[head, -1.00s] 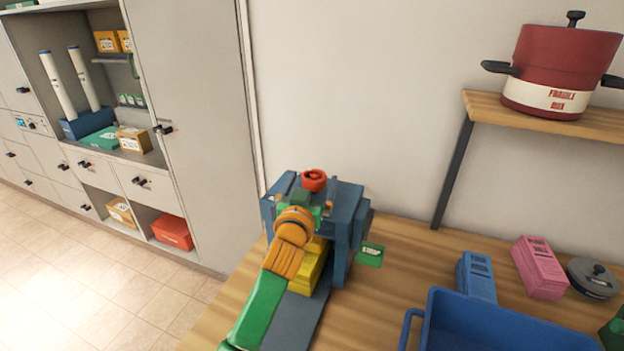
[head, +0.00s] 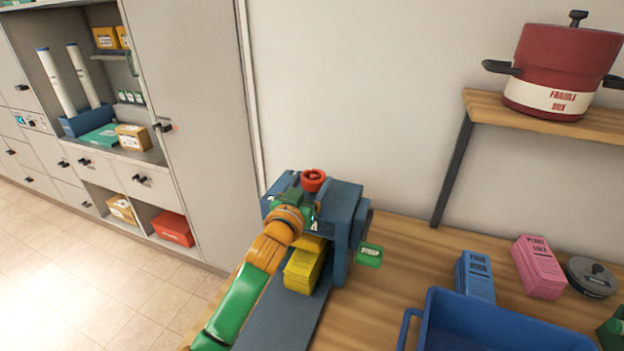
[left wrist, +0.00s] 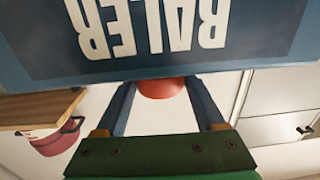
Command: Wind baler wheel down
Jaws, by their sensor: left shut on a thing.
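The blue baler (head: 345,200) stands on the wooden table, and its lettered side shows upside down in the left wrist view (left wrist: 60,45). Its red wheel (head: 314,181) sits on top. A yellow bale-like stack (head: 303,270) lies in the open front. My left gripper (head: 300,200) is at the top of the baler. In the left wrist view its two fingers stand on either side of the red wheel (left wrist: 160,88), shut on it. The finger contact is partly hidden in the head view. My right gripper is not in view.
A blue bin (head: 500,330) stands at the front right, with a blue pack (head: 475,278), a pink pack (head: 538,268) and a grey round lidded item (head: 592,276) behind it. A red pot (head: 562,70) stands on a wall shelf. A green label card (head: 369,256) lies beside the baler.

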